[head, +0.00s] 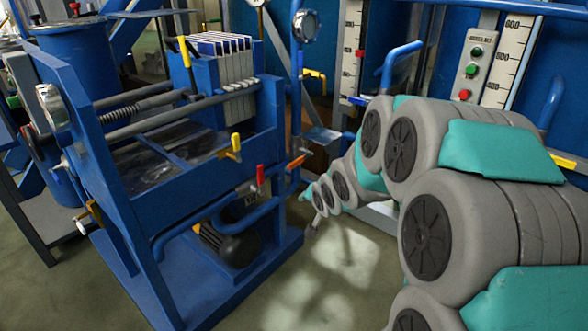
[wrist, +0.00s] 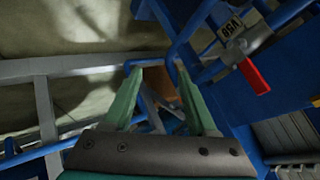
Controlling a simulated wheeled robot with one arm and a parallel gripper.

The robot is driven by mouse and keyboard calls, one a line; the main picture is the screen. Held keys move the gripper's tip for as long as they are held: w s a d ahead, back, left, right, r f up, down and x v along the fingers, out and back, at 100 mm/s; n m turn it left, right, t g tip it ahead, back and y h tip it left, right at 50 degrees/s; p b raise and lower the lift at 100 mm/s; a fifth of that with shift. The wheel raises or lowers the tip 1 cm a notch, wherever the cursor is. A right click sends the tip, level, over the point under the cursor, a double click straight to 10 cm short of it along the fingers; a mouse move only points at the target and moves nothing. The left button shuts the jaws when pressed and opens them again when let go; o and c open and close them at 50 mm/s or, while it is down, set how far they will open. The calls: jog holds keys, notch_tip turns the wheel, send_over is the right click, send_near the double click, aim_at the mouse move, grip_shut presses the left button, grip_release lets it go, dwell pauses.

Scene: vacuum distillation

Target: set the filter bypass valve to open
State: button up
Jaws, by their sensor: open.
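No label that I can read names the filter bypass valve. A red lever handle (wrist: 254,77) on a grey valve body with a small white tag (wrist: 229,27) shows at the upper right of the wrist view. In the head view a red lever (head: 260,178) and an orange lever (head: 297,162) are on the right side of the blue filter press frame (head: 110,165). My gripper (wrist: 160,65) is open, its green fingers spread, left of the red handle and apart from it. In the head view my gripper (head: 308,194) is small, low beside the frame's right side.
Yellow levers (head: 235,145) sit on the press frame. A pump (head: 230,240) stands under it. A control panel with buttons (head: 474,70) and level scales are at the back right. Blue pipes pass close by my fingers in the wrist view. Some floor (head: 345,255) is clear.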

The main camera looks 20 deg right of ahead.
aim_at(297, 164)
jog(key=shift+w+d+f+m+t+y+b, duration=0.15)
jog(key=shift+w+d+m+t+y+b, duration=0.85)
jog(key=shift+w, duration=2.4)
jog(key=shift+w+a+f+m+t+y+b, duration=0.2)
jog(key=shift+w+m+t+b, duration=0.4)
jog(key=shift+w+m+t, duration=2)
jog(key=shift+w+d+f+m+t+y+b, duration=0.1)
jog(key=shift+w+d+t+y+b, duration=0.55)
jog(key=shift+w, duration=3.6)
jog(key=shift+a, duration=0.3)
jog(key=shift+c, duration=0.2)
grip_shut()
